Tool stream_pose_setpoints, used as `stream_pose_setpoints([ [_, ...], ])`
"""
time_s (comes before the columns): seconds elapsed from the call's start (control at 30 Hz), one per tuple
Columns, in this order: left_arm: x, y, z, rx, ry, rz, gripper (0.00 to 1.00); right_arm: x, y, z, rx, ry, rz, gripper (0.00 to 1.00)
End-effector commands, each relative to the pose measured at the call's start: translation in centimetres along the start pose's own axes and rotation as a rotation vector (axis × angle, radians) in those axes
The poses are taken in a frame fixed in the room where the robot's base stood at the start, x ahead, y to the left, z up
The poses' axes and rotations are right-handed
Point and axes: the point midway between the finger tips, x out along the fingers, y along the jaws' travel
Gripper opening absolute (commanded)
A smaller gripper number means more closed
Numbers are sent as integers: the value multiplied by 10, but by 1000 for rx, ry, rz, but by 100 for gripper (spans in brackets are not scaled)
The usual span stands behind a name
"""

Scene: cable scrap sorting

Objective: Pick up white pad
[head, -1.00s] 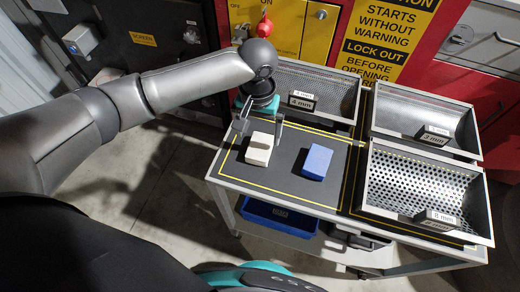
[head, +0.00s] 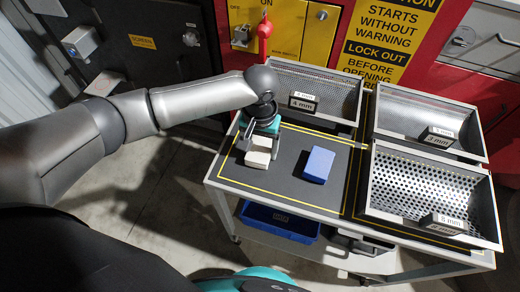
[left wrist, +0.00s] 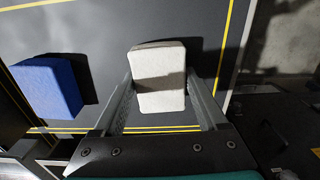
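The white pad (head: 258,154) lies on the dark mat at the left of the cart top. My left gripper (head: 260,142) is right above it in the head view and partly covers it. In the left wrist view the white pad (left wrist: 158,68) sits between the two fingers of my left gripper (left wrist: 160,82), one finger on each side. The fingers are spread, with a dark shadow band across the pad. I cannot tell how near the fingertips are to the mat. A blue pad (head: 318,164) lies apart to the right; it also shows in the left wrist view (left wrist: 46,88). My right gripper is out of view.
A perforated tray labelled 4 mm (head: 335,92) stands behind the pads. Two more trays stand at the right, one upper (head: 400,108) and one lower (head: 385,208). A blue bin (head: 281,222) is under the cart top. The mat around the blue pad is clear.

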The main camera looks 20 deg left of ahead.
Motion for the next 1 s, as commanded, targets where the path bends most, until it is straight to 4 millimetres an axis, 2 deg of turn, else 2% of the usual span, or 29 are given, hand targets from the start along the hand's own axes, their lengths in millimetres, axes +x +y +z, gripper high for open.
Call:
stream_pose_setpoints([
  [0.07, 0, 0, 0, 0, 0, 0, 64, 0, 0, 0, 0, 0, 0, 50],
  [0.47, 0, 0, 0, 0, 0, 0, 20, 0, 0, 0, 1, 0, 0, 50],
  [0.77, -6, 0, 0, 0, 1, 0, 19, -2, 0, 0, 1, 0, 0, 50],
  [0.87, -19, 0, -1, -1, 3, 1, 19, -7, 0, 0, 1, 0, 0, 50],
  [1.0, -52, 0, -1, 0, 4, 2, 19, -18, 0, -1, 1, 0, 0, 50],
])
